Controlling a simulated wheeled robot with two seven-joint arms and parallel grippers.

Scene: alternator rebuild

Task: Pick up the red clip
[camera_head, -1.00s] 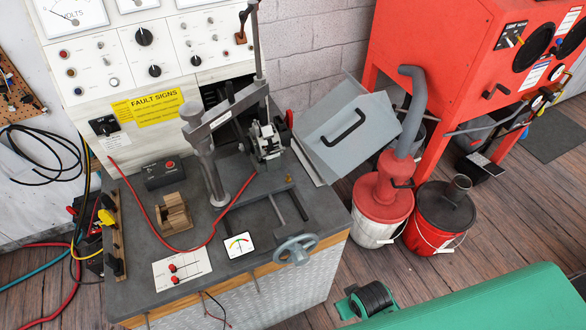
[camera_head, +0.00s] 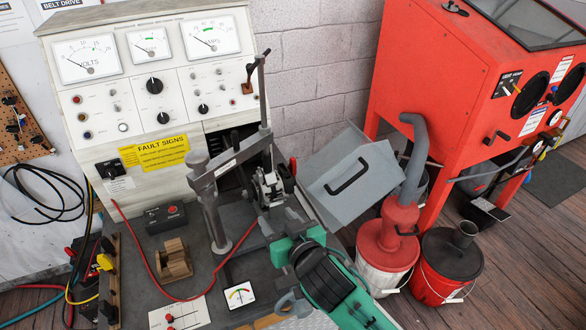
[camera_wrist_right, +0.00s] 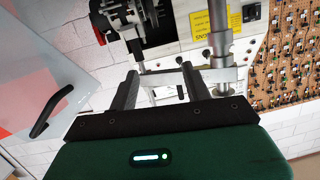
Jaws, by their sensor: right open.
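A small red piece (camera_head: 293,166) shows behind the alternator (camera_head: 268,187) on the test bench. It may be the red clip, but it is too small and partly hidden to be sure. Other red pieces (camera_head: 107,244) lie among the leads at the bench's left edge. My right gripper (camera_head: 290,228) is over the bench's right side, in front of the alternator. In the right wrist view its two fingers (camera_wrist_right: 160,72) are apart with nothing held between them. My left gripper is not in view.
A clamp post (camera_head: 212,215) with an arm stands left of the alternator. A wooden block (camera_head: 174,262) and a red cable (camera_head: 140,235) lie on the bench. A grey box (camera_head: 345,180) and buckets (camera_head: 450,285) stand to the right, by the red cabinet (camera_head: 440,80).

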